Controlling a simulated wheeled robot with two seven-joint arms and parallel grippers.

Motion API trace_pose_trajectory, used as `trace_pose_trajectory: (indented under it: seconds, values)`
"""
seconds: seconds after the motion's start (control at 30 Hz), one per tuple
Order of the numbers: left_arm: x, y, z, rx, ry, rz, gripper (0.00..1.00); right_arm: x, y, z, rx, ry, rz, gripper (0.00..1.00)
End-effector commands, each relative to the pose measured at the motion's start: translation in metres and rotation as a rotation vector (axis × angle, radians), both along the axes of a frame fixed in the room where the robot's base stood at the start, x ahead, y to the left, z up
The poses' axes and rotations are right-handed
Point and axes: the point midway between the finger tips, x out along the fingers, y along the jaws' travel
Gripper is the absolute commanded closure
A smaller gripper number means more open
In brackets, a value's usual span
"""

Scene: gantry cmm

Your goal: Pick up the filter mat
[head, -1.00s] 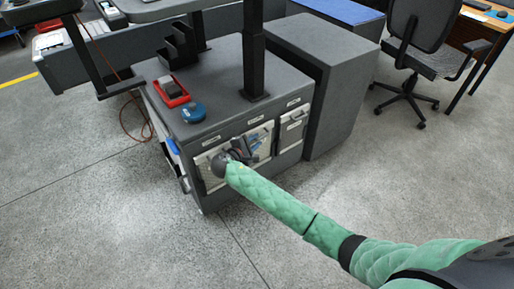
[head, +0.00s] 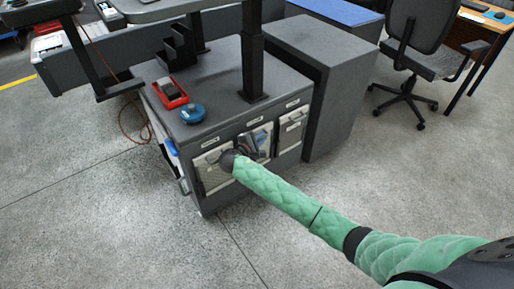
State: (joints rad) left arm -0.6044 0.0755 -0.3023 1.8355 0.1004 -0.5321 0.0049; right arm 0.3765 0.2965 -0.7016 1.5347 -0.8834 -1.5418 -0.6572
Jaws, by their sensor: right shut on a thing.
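My right gripper (head: 250,148), at the end of the green-sleeved arm, is at the front of the grey cabinet, by the middle of three labelled pale panels. It is shut on the filter mat, the pale panel (head: 264,132) at the middle place. My wrist and fingers hide much of this panel and the grip itself. A pale panel (head: 213,176) to the left and another (head: 292,131) to the right sit in the cabinet front. My left gripper is not in view.
The grey cabinet (head: 225,95) carries a red tray (head: 183,101), a round blue object (head: 193,114) and a black post (head: 253,50). A taller grey box (head: 335,80) stands to its right. An office chair (head: 418,55) is farther right. The floor in front is clear.

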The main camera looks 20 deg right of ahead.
Motion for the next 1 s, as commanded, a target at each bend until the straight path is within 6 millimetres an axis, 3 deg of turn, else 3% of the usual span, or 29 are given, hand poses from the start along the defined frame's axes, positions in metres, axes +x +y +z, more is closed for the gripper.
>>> trace_pose_trajectory:
  seconds: [0.27,0.83,1.0]
  values:
    - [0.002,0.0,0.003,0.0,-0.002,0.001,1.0,0.0,-0.001,0.01,-0.001,0.002,-0.001,1.0]
    - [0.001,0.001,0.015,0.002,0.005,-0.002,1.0,0.0,0.0,0.123,0.0,-0.001,0.0,1.0]
    - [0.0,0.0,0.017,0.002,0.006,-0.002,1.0,-0.03,-0.012,0.119,0.0,0.001,0.0,1.0]
